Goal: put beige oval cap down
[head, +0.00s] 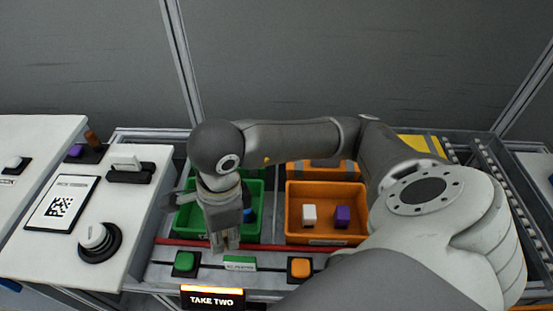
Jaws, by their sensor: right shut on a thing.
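My right gripper (225,240) reaches in from the right and points down at the front edge of the green bin (258,212), above the front panel strip. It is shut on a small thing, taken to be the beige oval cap. The fingers hide it, so its shape and colour cannot be made out. My left gripper is not in view.
An orange bin (296,228) holds a white block (309,215) and a purple block (342,216). The front strip has a green button (184,262) and an orange button (300,267). A white panel (60,258) with a knob (95,237) stands left.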

